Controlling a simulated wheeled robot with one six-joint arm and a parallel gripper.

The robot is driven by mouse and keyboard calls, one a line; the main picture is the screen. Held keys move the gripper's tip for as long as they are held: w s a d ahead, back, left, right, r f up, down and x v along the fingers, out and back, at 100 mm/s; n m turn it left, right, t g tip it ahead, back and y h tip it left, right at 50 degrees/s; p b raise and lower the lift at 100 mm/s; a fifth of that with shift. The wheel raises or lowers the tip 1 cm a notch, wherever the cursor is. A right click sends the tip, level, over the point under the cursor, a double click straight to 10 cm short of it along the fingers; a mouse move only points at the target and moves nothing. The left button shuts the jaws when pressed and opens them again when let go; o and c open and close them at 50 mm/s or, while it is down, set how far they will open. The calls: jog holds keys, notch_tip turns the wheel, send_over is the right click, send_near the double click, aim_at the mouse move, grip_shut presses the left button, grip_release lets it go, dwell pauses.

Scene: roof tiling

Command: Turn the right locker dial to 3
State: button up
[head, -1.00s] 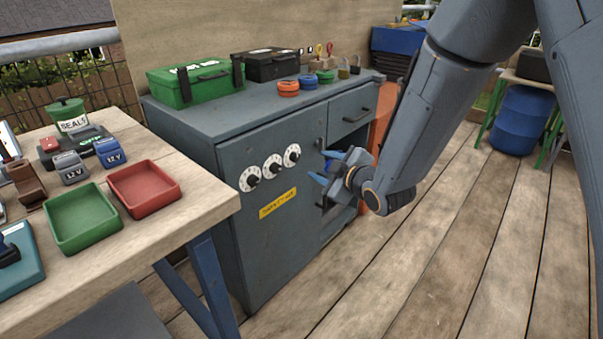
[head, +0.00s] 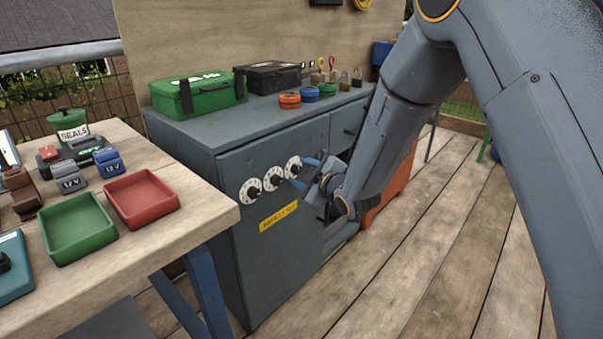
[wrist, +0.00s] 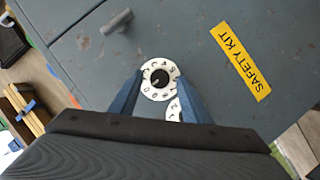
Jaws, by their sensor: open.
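The grey locker (head: 285,225) has a row of three white dials with black knobs on its door: the left dial (head: 244,197), the middle dial (head: 266,184) and the right dial (head: 288,162). My gripper (head: 304,172) is open, its blue fingers pointing at the right dial. In the wrist view the right dial (wrist: 159,64) lies between the two open fingertips, with its black knob clear of both as far as I can tell. Part of a second dial (wrist: 174,112) shows behind the right-hand finger. The digit the right dial points to is too small to read surely.
A yellow safety kit label (head: 279,216) is below the dials; it also shows in the wrist view (wrist: 242,62). Green (head: 200,95) and black (head: 267,76) cases lie on the locker top. A wooden table (head: 120,235) with trays stands at the left.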

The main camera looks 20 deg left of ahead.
jog(key=shift+c, duration=0.3)
jog(key=c, duration=1)
